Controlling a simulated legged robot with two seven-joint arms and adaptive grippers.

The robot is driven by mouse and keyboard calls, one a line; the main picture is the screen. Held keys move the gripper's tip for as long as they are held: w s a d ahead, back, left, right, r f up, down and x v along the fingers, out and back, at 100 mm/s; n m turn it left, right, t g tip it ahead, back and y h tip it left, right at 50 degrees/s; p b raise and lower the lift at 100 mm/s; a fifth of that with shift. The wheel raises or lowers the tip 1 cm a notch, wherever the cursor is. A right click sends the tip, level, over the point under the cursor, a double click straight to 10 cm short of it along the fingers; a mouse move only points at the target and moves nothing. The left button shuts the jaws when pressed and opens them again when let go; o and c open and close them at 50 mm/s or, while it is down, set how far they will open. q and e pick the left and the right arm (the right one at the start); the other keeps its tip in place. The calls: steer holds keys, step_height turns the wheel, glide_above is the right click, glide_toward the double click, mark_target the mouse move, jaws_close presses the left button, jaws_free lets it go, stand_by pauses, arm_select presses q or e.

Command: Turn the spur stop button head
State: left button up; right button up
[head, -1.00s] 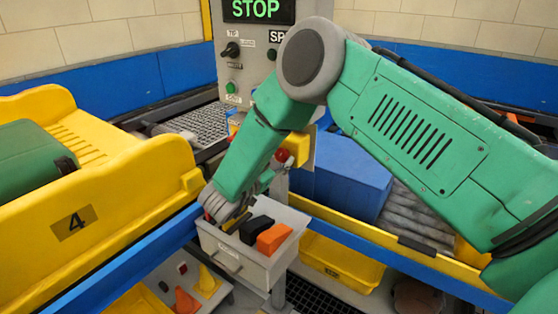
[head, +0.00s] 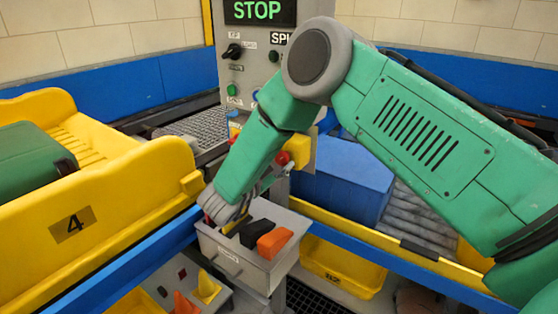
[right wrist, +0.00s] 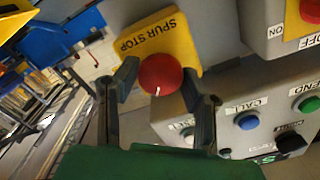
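The spur stop button head (right wrist: 160,74) is a round red mushroom with a small white mark on its edge, on a yellow housing (right wrist: 152,36) lettered SPUR STOP. In the head view the button (head: 284,157) shows small, beside my forearm. My right gripper (right wrist: 161,80) has its two dark fingers apart, one on each side of the red head. I cannot tell whether they touch it. In the head view my right gripper (head: 275,174) is partly hidden behind my forearm, near the button. My left gripper is not in view.
A grey control panel (head: 240,72) with a STOP display (head: 258,11) stands behind. A grey bin (head: 232,257) with black and orange pieces is below my wrist. A yellow tray (head: 125,200) marked 4 carries a green case (head: 28,165). A blue box (head: 345,180) lies right.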

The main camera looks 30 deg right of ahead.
steer(key=shift+o, duration=1.1)
steer(key=shift+a, duration=0.15)
steer(key=v, duration=1.1)
steer(key=shift+a, duration=0.35)
steer(key=shift+s, duration=0.1)
steer(key=shift+f, duration=0.1)
